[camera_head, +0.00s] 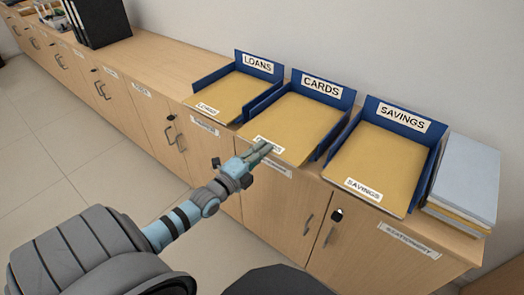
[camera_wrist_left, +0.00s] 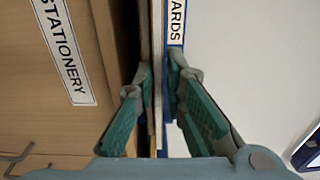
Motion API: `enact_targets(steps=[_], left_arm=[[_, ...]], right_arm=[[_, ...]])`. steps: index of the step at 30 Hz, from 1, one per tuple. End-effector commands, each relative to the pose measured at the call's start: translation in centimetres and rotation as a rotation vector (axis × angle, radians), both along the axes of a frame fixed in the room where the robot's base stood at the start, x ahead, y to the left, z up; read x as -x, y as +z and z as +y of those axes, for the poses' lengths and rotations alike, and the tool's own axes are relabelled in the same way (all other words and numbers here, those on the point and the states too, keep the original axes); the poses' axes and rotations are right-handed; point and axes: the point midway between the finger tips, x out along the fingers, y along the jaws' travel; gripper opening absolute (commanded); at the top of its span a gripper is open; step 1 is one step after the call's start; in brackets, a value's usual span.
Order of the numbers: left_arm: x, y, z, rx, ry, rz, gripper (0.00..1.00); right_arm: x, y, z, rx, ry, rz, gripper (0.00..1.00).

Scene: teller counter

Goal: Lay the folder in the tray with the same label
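Three blue trays stand in a row on the counter, labelled LOANS (camera_head: 258,64), CARDS (camera_head: 322,85) and SAVINGS (camera_head: 405,117). Each holds a flat yellow folder: the LOANS folder (camera_head: 226,92), the CARDS folder (camera_head: 297,125) and the SAVINGS folder (camera_head: 378,160). My left gripper (camera_head: 264,148) is at the front edge of the CARDS folder and hides part of its label. In the left wrist view the fingers (camera_wrist_left: 157,80) stand apart, one on each side of the folder's thin edge, with the CARDS tray label (camera_wrist_left: 176,20) beyond. My right gripper is not seen.
Black binders (camera_head: 100,20) stand at the far left. Cabinet doors (camera_head: 275,205) front the counter. The counter left of the trays (camera_head: 165,65) is clear.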

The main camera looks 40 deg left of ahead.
Motion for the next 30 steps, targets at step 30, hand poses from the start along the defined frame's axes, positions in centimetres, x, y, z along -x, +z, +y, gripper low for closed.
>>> enact_targets(steps=[30], left_arm=[[11.9, -0.4, 0.2, 0.0, -0.001, 0.002, 0.31]], right_arm=[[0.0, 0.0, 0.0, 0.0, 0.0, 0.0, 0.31]])
